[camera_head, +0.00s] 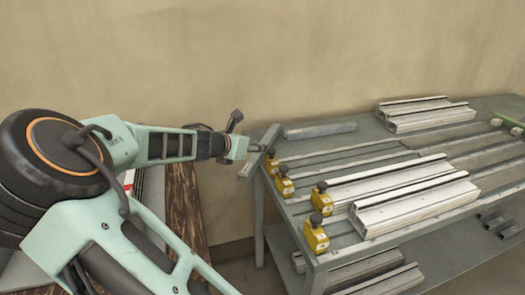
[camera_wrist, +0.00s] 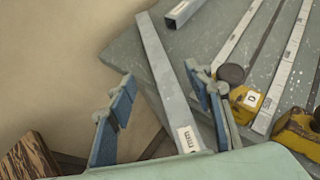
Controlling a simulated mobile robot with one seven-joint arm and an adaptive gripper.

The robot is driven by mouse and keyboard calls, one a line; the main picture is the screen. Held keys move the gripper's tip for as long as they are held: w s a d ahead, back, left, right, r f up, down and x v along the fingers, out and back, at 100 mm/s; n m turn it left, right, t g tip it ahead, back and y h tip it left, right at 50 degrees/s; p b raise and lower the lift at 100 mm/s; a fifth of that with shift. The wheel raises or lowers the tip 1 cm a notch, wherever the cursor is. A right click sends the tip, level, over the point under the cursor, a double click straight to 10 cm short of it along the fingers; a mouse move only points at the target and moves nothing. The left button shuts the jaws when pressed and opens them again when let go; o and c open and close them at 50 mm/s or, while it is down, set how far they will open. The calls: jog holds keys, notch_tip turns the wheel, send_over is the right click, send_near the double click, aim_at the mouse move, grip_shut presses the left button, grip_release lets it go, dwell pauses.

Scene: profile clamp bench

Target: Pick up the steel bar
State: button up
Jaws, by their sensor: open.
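A long grey steel bar (camera_wrist: 170,82) with a white label near its close end lies across the bench's left corner in the wrist view. Its labelled end sticks out past the bench edge. In the head view the same bar (camera_head: 267,143) is at the bench's left end. My gripper (camera_wrist: 158,76) is open, with one blue-padded finger on each side of the bar in the picture. The right finger looks near the bar and the left one is farther off. I cannot tell the height gap. In the head view my gripper (camera_head: 242,148) is at the bar, partly hidden.
A second grey bar (camera_head: 320,130) lies at the back of the bench (camera_head: 375,131). Yellow clamps (camera_head: 315,236) with black knobs line the bench's left front. Pale profiles (camera_head: 415,203) lie across the top. A brown wooden surface (camera_head: 185,205) stands left of the bench, with a gap between.

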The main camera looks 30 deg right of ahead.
jog(key=shift+b+x, duration=0.75)
jog(key=shift+x, duration=3.55)
jog(key=shift+a, duration=0.1)
grip_shut()
jog(key=shift+w, duration=0.1)
